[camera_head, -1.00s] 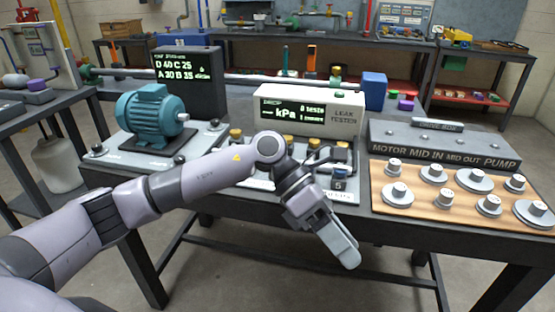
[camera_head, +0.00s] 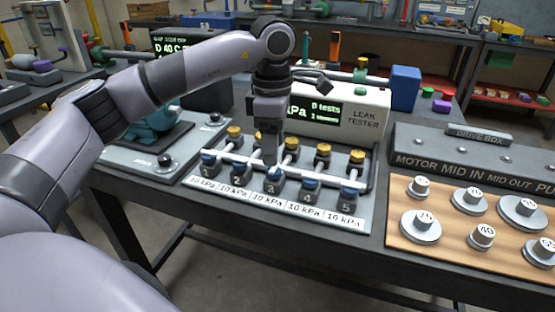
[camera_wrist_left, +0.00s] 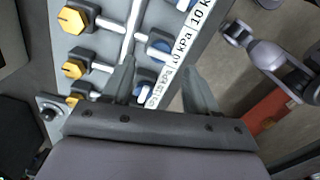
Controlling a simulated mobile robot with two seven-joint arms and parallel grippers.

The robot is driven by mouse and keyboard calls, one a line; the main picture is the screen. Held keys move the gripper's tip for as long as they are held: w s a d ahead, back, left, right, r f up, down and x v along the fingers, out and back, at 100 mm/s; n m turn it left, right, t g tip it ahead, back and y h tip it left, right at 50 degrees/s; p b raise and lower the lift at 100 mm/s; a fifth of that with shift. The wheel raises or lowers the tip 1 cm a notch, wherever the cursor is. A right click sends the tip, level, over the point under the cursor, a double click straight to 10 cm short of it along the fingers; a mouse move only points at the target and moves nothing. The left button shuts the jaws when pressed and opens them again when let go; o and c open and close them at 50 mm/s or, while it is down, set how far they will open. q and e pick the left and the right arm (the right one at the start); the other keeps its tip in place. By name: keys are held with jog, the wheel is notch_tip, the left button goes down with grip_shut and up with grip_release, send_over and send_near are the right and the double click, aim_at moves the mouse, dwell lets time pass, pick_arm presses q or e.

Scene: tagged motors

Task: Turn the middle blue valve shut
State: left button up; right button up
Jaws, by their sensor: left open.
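The middle blue valve (camera_head: 273,173) is the one above number 3 in a row of several blue-topped valves on a grey panel (camera_head: 300,213). My left gripper (camera_head: 271,162) points down right over it, its fingertips at the valve's top; I cannot tell whether they touch. They hide part of the valve. In the left wrist view my left gripper (camera_wrist_left: 157,85) is open, with a blue valve (camera_wrist_left: 145,78) low between its fingers and another blue valve (camera_wrist_left: 158,45) further out. My right gripper does not show.
Yellow knobs (camera_head: 323,149) stand behind the blue valves along a white pipe. The leak tester (camera_head: 335,108) stands behind the panel. A wooden board (camera_head: 440,240) with several weights lies to the right, before the grey drive box (camera_head: 470,155).

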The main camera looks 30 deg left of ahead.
aim_at(274, 170)
pick_arm(q)
notch_tip(274, 170, down, 4)
jog(key=shift+f, duration=0.45)
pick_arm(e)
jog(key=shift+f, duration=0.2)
pick_arm(q)
jog(key=shift+c, duration=0.2)
jog(key=c, duration=1)
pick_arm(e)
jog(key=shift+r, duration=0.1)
